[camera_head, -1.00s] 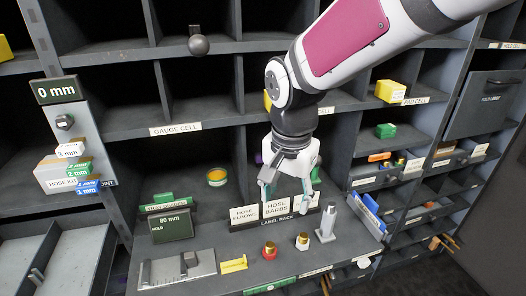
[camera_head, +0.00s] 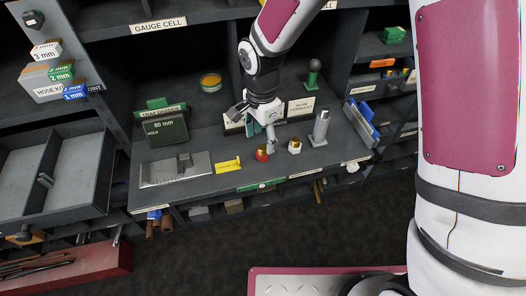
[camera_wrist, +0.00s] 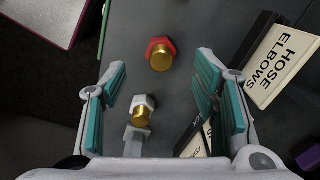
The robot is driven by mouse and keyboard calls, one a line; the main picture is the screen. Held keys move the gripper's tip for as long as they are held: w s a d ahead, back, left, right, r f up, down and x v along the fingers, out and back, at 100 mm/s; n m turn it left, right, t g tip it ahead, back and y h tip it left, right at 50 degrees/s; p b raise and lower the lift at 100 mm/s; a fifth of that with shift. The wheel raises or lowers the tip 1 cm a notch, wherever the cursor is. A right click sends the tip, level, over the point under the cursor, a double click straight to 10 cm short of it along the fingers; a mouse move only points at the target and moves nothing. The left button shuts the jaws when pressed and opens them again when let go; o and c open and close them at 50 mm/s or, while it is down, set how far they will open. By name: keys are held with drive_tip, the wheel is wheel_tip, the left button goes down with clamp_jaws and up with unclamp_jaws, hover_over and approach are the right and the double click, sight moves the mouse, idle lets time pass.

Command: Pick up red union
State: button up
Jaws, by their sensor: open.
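The red union (camera_head: 262,153), a red hex body with a brass end, stands on the shelf ledge. In the wrist view the red union (camera_wrist: 160,53) lies ahead of the fingertips, near the line midway between them. My gripper (camera_head: 268,136) points down just above and behind it; the teal finger pads (camera_wrist: 161,85) are wide apart with nothing held. A similar white fitting with a brass end (camera_head: 295,146) stands to the right of the red one. In the wrist view this white fitting (camera_wrist: 141,110) shows between the fingers, nearer the left one.
A grey metal post (camera_head: 320,128) stands right of the white fitting. The hose elbows sign (camera_wrist: 282,60) is close beside the right finger. A yellow tag (camera_head: 230,165) lies left of the red union, beside a grey plate fixture (camera_head: 175,172). The ledge's front edge is close.

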sight(261, 147)
drive_tip(key=shift+a+f, duration=0.15)
drive_tip(key=shift+f, duration=2.95)
clamp_jaws()
drive_tip(key=shift+r, duration=0.1)
